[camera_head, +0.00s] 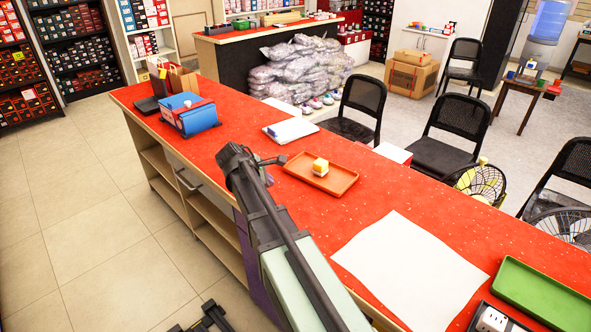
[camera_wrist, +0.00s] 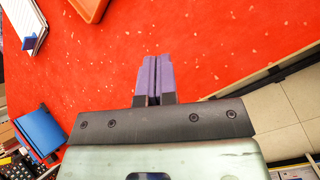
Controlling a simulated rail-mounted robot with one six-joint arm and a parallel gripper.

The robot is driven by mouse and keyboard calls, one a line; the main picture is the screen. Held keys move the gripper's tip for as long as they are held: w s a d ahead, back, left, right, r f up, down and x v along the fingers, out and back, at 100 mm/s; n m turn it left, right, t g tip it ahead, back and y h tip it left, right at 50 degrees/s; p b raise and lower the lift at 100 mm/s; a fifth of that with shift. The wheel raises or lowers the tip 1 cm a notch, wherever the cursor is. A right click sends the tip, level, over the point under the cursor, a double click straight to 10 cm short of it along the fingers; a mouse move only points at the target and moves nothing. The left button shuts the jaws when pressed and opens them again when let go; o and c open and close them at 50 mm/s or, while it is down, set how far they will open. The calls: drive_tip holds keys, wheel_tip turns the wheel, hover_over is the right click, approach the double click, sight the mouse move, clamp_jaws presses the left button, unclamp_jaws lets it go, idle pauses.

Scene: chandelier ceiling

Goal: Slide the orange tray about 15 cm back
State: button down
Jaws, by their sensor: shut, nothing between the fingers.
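The orange tray (camera_head: 341,184) lies flat on the red counter, right of the end of my arm in the head view. A small yellow and white block (camera_head: 320,167) sits in it. In the wrist view only a corner of the tray (camera_wrist: 90,9) shows, at the top left. My gripper (camera_wrist: 154,58) has its two purple fingers shut together and empty, over bare red counter, apart from the tray. In the head view my arm hides most of the gripper.
A white notepad (camera_head: 290,131) lies beyond the tray and a blue box (camera_head: 188,115) stands further left. A large white sheet (camera_head: 410,272) lies at the right, then a green tray (camera_head: 542,292). Red counter around the orange tray is clear. Black chairs (camera_head: 450,140) stand behind the counter.

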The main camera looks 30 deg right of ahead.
sight(299, 178)
drive_tip(key=w+n, duration=0.1)
drive_tip(key=n, duration=0.1)
drive_tip(key=w+d+n, duration=0.1)
drive_tip(key=shift+w+d+r+n+h, duration=0.1)
drive_tip(key=shift+d+r+n+h, duration=0.1)
drive_tip(key=shift+r+n+h, duration=0.2)
drive_tip(key=d+f+n+b, duration=0.1)
drive_tip(key=d+f+b, duration=0.1)
drive_tip(key=d+f+n+b, duration=0.1)
drive_tip(key=d+f+b, duration=0.1)
drive_tip(key=b, duration=0.1)
drive_tip(key=w+d+f+n+b, duration=0.1)
drive_tip(key=d+f+b, duration=0.1)
drive_tip(key=f, duration=0.1)
drive_tip(key=shift+w+d+f+t+b, duration=0.1)
drive_tip(key=shift+d+t+b, duration=0.2)
drive_tip(key=shift+d+b, duration=0.1)
drive_tip(key=d, duration=0.3)
drive_tip(key=shift+w+d+r+p, duration=0.25)
drive_tip(key=shift+w+d+p, duration=0.05)
drive_tip(key=shift+w+d, duration=0.1)
drive_tip(key=shift+d, duration=0.3)
